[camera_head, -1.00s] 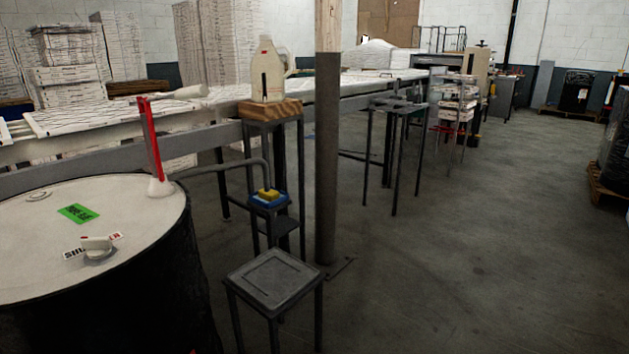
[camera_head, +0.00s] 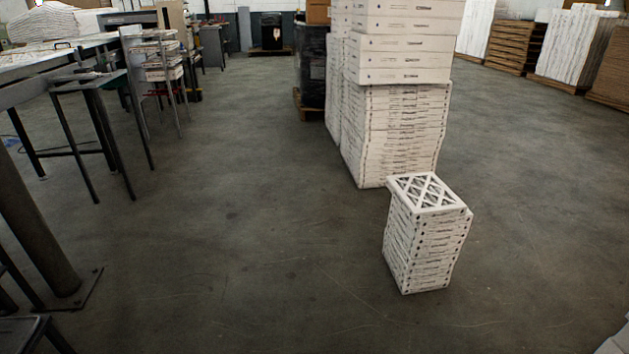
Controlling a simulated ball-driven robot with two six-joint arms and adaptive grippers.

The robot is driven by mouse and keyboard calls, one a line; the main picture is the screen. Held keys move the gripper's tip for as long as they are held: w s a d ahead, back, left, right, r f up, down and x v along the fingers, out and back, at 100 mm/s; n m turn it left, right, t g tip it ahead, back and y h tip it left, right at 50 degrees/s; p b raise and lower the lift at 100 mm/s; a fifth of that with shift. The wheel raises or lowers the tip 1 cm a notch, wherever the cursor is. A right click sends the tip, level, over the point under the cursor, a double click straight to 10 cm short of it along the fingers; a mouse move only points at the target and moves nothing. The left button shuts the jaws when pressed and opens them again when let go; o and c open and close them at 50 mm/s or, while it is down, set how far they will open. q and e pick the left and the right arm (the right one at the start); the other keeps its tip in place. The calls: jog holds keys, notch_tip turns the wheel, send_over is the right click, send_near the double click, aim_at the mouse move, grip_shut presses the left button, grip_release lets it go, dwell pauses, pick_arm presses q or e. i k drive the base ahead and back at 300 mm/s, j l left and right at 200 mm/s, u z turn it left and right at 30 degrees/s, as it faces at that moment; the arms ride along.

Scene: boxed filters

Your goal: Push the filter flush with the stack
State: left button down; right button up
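A short stack of white filters (camera_head: 425,245) stands on the floor right of centre in the head view. The top filter (camera_head: 428,192), with a white crossed lattice face, lies on this stack. Its left edge juts out a little past the filters below. Neither of my grippers is in view, so I cannot see their state.
A taller stack of white boxes (camera_head: 400,120) stands just behind the short stack. Tables (camera_head: 95,85) and a dark post (camera_head: 35,235) are on the left. More stacked filters (camera_head: 570,47) stand at the back right. The floor (camera_head: 270,240) in the middle is clear.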

aim_at(423, 197)
jog(key=i+z, duration=0.15)
jog(key=z, duration=1.15)
jog(key=i+j+z, duration=0.2)
jog(key=j, duration=0.15)
jog(key=i+j+z, duration=0.15)
jog(key=j, duration=0.2)
jog(key=i+j+z, duration=0.2)
jog(key=j, duration=0.15)
jog(key=j+z, duration=0.2)
jog(key=j, duration=0.15)
jog(key=i+j, duration=0.1)
jog(key=j, duration=0.5)
jog(key=i+j, duration=0.1)
jog(key=j, duration=0.5)
jog(key=i+j, duration=0.15)
jog(key=j, duration=0.45)
jog(key=z, duration=0.05)
